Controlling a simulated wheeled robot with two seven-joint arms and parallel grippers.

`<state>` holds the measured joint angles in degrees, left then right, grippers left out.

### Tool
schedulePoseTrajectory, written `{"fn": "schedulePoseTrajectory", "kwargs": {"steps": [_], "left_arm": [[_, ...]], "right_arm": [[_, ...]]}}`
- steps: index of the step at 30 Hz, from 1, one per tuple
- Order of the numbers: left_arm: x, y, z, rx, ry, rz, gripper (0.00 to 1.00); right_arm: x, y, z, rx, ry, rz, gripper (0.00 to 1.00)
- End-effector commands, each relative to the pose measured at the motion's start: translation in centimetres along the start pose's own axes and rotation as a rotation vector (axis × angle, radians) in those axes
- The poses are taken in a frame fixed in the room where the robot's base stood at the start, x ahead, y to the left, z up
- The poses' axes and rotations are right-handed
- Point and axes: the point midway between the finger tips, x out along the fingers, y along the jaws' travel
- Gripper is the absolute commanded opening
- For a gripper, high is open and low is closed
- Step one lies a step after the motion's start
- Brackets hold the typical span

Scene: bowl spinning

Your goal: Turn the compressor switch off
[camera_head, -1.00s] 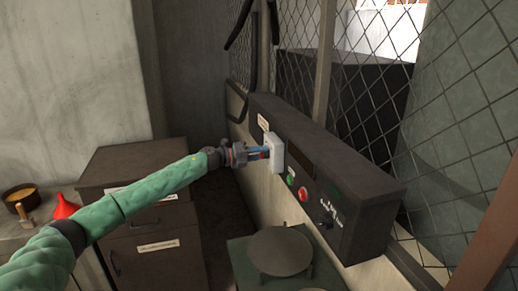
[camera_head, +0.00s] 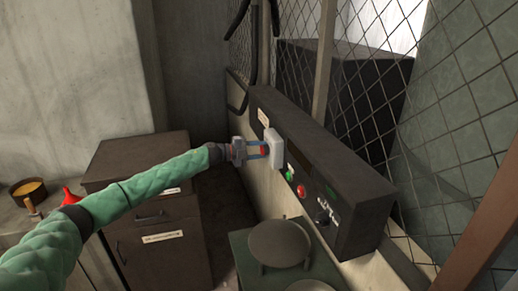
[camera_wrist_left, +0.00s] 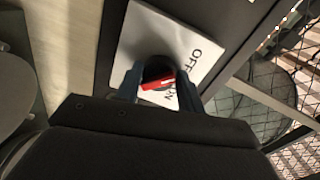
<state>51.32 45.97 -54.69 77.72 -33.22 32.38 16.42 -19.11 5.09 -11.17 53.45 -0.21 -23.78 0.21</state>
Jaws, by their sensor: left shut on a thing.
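The compressor switch is a white plate (camera_head: 275,146) on the left end of the dark control box. In the left wrist view the white plate (camera_wrist_left: 165,38) carries the word OFF near its right edge and a partly hidden ON lower down. A red switch handle (camera_wrist_left: 157,84) sits on a dark round hub between my fingers. My left gripper (camera_head: 262,150) is at the front of the plate, shut on the red handle, with its blue fingers on either side. It also shows in the left wrist view (camera_wrist_left: 158,82). My right gripper is not in view.
The control box (camera_head: 335,180) has a green button (camera_head: 289,175), a red button (camera_head: 301,191) and a dark knob (camera_head: 322,217). A wire mesh fence (camera_head: 370,90) stands behind it. Below are a round-topped green unit (camera_head: 278,243) and a dark cabinet (camera_head: 160,240); a bowl (camera_head: 25,190) stands left.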

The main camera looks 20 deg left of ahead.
Motion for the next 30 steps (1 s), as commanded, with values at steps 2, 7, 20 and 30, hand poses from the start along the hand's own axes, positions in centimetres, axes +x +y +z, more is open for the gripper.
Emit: {"fn": "schedulePoseTrajectory", "kwargs": {"steps": [2,7,20,30], "left_arm": [[-0.04,0.06,0.03,-0.014,0.0,0.001,0.16],[-0.03,0.13,0.02,-0.024,0.002,0.002,0.16],[-0.01,0.13,-0.02,-0.023,0.002,0.002,0.6],[-0.31,0.16,0.03,-0.022,0.002,0.001,0.6]], "right_arm": [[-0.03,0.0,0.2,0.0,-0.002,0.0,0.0],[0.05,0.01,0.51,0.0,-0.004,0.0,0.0],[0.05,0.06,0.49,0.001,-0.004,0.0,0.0],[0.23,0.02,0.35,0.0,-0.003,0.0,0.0]]}}
